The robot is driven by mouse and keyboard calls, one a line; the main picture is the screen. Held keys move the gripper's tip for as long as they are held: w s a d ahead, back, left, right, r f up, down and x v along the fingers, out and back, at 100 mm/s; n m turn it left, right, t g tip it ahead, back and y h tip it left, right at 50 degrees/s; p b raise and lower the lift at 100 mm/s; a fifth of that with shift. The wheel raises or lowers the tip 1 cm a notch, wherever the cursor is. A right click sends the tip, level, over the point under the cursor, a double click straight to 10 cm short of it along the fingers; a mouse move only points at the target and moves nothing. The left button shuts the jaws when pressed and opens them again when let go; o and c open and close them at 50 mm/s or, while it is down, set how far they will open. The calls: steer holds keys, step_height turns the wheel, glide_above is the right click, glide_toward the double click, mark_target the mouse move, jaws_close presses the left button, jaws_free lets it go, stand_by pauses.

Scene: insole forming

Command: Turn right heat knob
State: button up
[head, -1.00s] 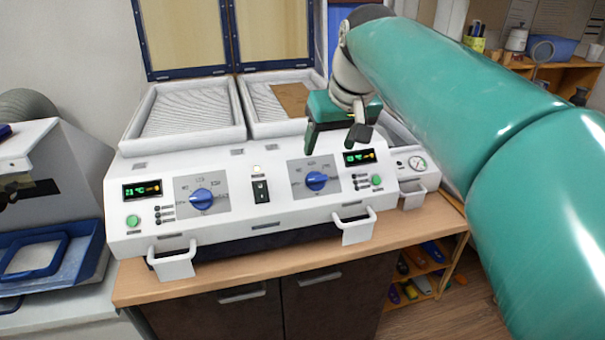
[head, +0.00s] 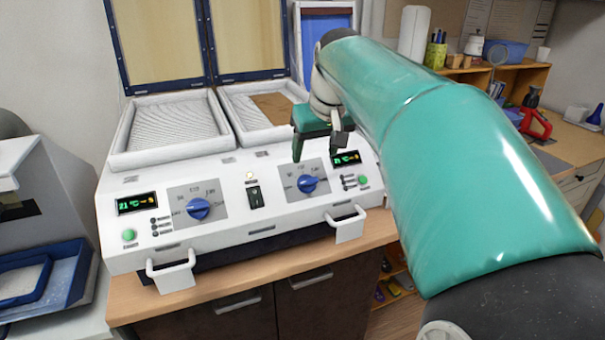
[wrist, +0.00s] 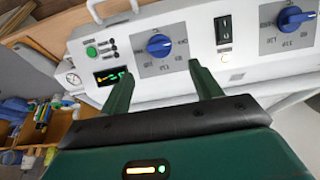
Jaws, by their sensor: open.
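The right heat knob (head: 307,184) is a blue dial on a grey scale plate on the sloped front panel of the white forming machine (head: 265,226). In the wrist view, which is turned over, the same knob (wrist: 159,45) shows left of centre, beyond the fingertips. My gripper (head: 318,151) is green with dark fingers. It is open and empty, above the right knob and apart from it. In the wrist view its fingers (wrist: 160,74) are spread, with the knob between their lines. The right display (head: 346,159) is lit green, partly beside a finger.
The left blue knob (head: 197,209) and a black switch (head: 255,196) sit left of the right knob. A white handle (head: 346,226) sticks out below it. Shelves (head: 500,75) stand at the back right.

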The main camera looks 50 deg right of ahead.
mark_target(309, 178)
steer(key=x, duration=0.8)
steer(key=shift+w+d+f, duration=0.1)
steer(key=shift+d+f, duration=0.05)
steer(key=shift+f, duration=0.25)
steer(key=shift+c, duration=0.2)
steer(key=c, duration=0.9)
